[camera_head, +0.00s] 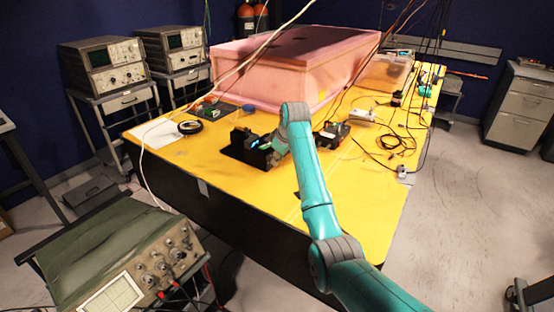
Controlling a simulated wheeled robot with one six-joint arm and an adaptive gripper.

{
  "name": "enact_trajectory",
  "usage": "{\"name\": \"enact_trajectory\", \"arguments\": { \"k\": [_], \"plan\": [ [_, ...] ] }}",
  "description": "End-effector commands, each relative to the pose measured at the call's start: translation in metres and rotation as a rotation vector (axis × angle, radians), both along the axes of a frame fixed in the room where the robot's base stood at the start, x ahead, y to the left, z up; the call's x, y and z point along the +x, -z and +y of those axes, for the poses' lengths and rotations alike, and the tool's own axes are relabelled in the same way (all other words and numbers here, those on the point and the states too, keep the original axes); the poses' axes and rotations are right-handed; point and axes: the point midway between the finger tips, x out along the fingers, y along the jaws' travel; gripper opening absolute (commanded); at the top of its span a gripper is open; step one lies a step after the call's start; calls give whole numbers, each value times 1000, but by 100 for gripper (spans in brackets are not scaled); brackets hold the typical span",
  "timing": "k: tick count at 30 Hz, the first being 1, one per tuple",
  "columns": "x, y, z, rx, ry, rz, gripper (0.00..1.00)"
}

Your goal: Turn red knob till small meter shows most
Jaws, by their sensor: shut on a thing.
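My teal arm reaches from the lower right over the yellow table. Its gripper (270,148) is low at a black device (238,150) near the table's front left part. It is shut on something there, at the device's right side. The fingertips are too small and dark to make out clearly. The red knob does not show; the gripper and wrist cover that spot. A small bluish patch shows on top of the device, perhaps the small meter, but no reading can be made out.
A pink foam box (290,65) stands behind on the yellow table (345,205). A black tape ring (190,127) lies left of the device. A green oscilloscope (125,265) stands at front left.

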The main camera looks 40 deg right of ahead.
Motion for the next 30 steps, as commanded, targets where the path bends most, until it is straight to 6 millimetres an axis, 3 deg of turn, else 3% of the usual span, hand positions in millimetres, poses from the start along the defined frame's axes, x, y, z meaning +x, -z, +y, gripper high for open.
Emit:
{"name": "enact_trajectory", "arguments": {
  "k": [12, 29, 30],
  "plan": [
    [1, 0, -4, 202, 0, 75, 0],
    [2, 1, -4, 235, -1, 87, 0],
    [2, 1, -4, 235, -1, 88, 27]
  ]
}}
